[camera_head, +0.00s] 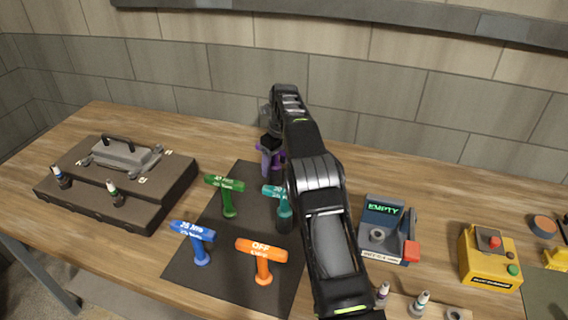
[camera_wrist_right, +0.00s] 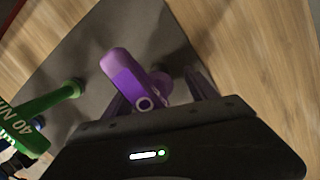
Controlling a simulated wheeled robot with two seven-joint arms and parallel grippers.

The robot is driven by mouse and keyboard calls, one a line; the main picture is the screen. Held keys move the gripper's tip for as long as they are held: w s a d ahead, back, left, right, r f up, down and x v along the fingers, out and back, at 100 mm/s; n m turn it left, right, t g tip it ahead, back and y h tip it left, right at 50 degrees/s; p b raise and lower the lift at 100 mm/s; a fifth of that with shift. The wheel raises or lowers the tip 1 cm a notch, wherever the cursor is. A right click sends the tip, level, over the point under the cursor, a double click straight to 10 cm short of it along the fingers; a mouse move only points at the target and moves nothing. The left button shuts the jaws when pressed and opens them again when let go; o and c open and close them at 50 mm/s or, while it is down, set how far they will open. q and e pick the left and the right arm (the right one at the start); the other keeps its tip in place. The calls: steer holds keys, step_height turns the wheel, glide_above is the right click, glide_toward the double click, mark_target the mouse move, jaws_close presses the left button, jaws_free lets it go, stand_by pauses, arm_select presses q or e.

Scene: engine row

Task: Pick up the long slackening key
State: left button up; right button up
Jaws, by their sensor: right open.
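My right gripper (camera_head: 268,146) is at the back of the dark mat, at a purple T-shaped key (camera_head: 277,158). In the right wrist view the purple key (camera_wrist_right: 126,75) lies between the open fingers of the gripper (camera_wrist_right: 160,95); I cannot tell whether they touch it. Its label is not readable. An orange T-shaped key (camera_head: 262,250) marked OFF stands at the mat's front. Which of the two is the long slackening key is not clear from any readable label. My left gripper is not in view.
On the mat (camera_head: 240,183) stand a green key (camera_head: 225,184), a teal key (camera_head: 274,191) partly behind my arm, and a blue key (camera_head: 193,233). A dark case (camera_head: 150,211) is left. A display cradle (camera_head: 384,240) and yellow box (camera_head: 488,262) are right.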

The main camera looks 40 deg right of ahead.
steer(key=shift+w+a, duration=0.2)
steer(key=shift+a, duration=0.05)
steer(key=shift+s+d, duration=0.1)
jaws_close()
steer(key=shift+r, duration=0.15)
stand_by(0.6)
